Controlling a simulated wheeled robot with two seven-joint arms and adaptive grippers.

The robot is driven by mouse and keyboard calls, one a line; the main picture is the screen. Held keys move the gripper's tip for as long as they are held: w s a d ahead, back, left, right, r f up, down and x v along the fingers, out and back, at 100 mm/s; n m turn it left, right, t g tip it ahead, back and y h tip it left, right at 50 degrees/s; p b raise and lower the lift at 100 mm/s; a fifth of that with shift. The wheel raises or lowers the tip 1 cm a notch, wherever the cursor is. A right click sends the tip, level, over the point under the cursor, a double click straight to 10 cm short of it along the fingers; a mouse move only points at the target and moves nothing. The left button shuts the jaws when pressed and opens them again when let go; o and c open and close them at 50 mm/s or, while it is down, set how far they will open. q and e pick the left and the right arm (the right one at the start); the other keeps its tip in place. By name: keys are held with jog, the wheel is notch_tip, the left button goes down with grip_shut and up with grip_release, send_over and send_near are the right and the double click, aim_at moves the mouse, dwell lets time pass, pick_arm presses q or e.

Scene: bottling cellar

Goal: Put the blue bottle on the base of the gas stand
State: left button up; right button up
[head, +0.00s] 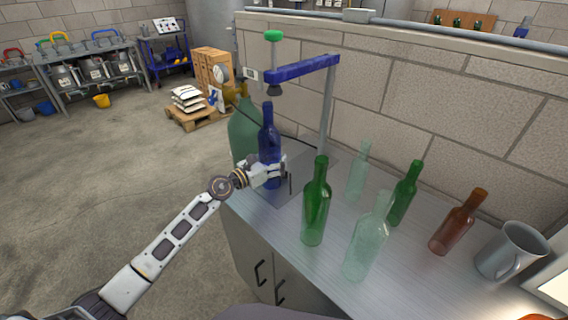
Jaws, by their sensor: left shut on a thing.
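The blue bottle (267,140) is upright near the counter's left end. My left gripper (276,172) is shut on its lower body. The gas stand has a grey post (327,108), a blue top arm (302,68) and a dark nozzle (274,90) with a green knob above it. The bottle's neck shows just below the nozzle. The stand's flat grey base (312,166) lies on the counter, partly hidden by the gripper and a green bottle. The bottle's foot shows at the base's left part; I cannot tell whether it touches. My right gripper is out of view.
A green bottle (316,208) stands just right of my gripper. Clear bottles (368,240), another green bottle (405,195), a brown bottle (458,225) and a grey mug (508,252) stand farther right. A large green glass vessel (243,130) is behind the blue bottle.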

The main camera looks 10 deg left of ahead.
pick_arm(q)
jog(key=shift+w+d+r, duration=0.1)
jog(key=shift+w+d, duration=0.3)
jog(key=shift+w, duration=0.2)
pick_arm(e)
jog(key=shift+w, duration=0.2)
pick_arm(q)
jog(key=shift+w+d, duration=0.1)
jog(key=shift+w+d+f+b, duration=0.15)
jog(key=shift+f+b, duration=0.3)
jog(key=shift+f, duration=0.45)
jog(key=shift+w+d+f+b, duration=0.1)
jog(key=shift+f+b, duration=0.3)
jog(key=shift+f, duration=0.45)
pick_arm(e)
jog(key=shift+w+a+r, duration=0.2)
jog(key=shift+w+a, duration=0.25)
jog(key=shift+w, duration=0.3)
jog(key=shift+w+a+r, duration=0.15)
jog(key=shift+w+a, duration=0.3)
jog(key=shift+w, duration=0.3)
pick_arm(q)
jog(key=shift+f, duration=0.15)
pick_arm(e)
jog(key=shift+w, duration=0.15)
pick_arm(q)
jog(key=o, duration=1.5)
jog(key=shift+o, duration=0.2)
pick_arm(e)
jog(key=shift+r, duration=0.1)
